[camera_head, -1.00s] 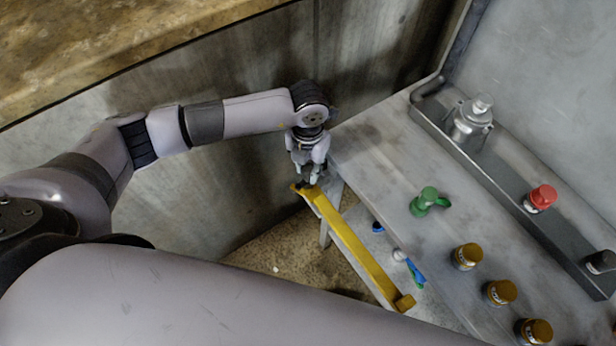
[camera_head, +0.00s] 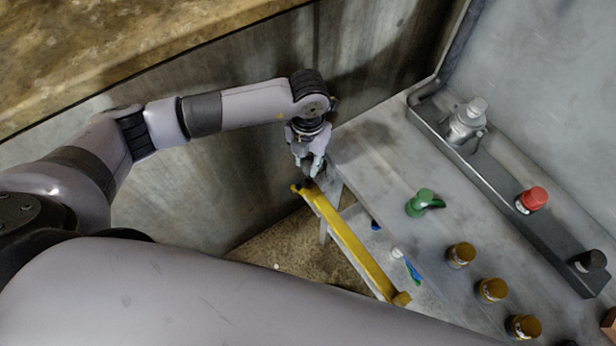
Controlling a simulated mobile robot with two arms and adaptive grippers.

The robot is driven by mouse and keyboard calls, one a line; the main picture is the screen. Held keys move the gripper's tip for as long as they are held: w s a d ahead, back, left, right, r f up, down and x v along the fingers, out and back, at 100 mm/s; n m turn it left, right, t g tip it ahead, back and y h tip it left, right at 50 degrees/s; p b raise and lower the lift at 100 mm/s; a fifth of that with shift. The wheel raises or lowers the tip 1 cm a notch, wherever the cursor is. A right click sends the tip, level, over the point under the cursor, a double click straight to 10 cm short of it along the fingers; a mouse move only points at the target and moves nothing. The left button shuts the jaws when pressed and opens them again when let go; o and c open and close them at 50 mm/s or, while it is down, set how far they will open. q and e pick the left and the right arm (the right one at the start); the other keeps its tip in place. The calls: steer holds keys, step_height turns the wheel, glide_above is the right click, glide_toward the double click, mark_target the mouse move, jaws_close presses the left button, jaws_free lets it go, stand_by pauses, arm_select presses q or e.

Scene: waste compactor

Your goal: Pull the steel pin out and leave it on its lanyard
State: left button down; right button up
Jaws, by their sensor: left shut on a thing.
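My left gripper (camera_head: 310,174) points down at the upper end of a yellow bar (camera_head: 350,243), beside the near left corner of the grey metal table. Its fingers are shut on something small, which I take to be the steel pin. The pin is mostly hidden by the fingers and too small to make out, and I cannot tell whether it is still seated in the bar. I cannot make out a lanyard. My right gripper is not in view.
The grey table (camera_head: 375,150) carries a green knob (camera_head: 420,202), several orange-brown knobs (camera_head: 461,254) and a dark rail with a steel fitting (camera_head: 467,122), a red knob (camera_head: 532,199) and a black knob (camera_head: 588,262). A concrete wall (camera_head: 215,195) stands behind my left arm.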

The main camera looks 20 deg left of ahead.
arm_select(q)
steer(key=shift+r+p, duration=0.95)
steer(key=shift+r, duration=0.7)
steer(key=shift+r, duration=0.15)
steer(key=shift+r+p, duration=0.3)
steer(key=shift+r, duration=0.05)
step_height(320, 180, up, 6)
steer(key=p, duration=0.3)
steer(key=shift+r+p, duration=0.15)
steer(key=shift+p, duration=0.25)
steer(key=shift+d, duration=0.1)
steer(key=w+d+b, duration=0.5)
steer(key=d+b, duration=0.1)
steer(key=d, duration=0.5)
steer(key=shift+w+d, duration=0.15)
steer(key=shift+d, duration=0.25)
stand_by(2.0)
steer(key=shift+f, duration=0.2)
